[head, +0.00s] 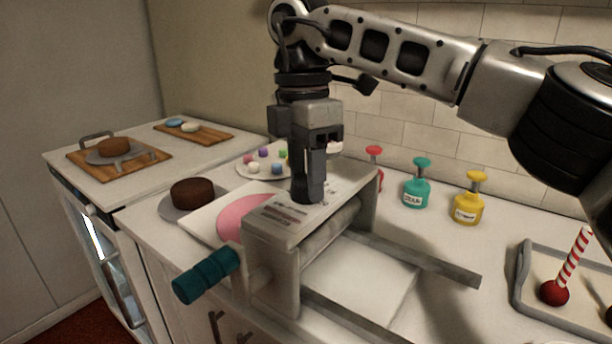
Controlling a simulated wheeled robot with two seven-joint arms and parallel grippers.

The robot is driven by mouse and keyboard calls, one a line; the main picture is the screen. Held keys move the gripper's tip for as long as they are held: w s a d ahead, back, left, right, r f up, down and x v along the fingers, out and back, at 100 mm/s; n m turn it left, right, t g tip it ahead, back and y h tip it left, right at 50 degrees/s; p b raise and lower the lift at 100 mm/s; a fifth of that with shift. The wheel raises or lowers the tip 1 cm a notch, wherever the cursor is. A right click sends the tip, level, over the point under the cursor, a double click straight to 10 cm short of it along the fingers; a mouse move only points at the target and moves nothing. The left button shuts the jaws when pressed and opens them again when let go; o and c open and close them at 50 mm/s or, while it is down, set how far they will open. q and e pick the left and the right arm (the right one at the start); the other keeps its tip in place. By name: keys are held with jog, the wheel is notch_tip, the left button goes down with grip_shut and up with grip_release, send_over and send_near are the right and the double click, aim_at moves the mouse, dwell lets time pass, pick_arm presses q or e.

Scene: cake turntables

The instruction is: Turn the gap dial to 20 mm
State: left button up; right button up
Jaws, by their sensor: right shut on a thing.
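A grey roller machine (272,262) stands on the counter, with labels on its top plate, a roller and a teal handle (206,276) at its front left. My right gripper (308,196) points straight down onto the top plate, its fingers closed at the spot where the gap dial sits. The dial is hidden behind the fingers, and its reading cannot be made out. A flat pink disc (243,217) lies on a white board at the machine's left. My left gripper is not in view.
A chocolate cake (192,192) on a plate and a plate of coloured balls (247,172) stand behind the machine. Red, teal (417,188) and yellow (467,203) dispensers line the wall. A tray (520,280) with a striped stick is at right. Metal rails (420,262) extend right from the machine.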

jog(key=shift+w+r+m, duration=0.1)
jog(key=shift+r+m, duration=0.05)
jog(key=shift+m, duration=0.45)
jog(key=o, duration=1)
jog(key=shift+c, duration=0.2)
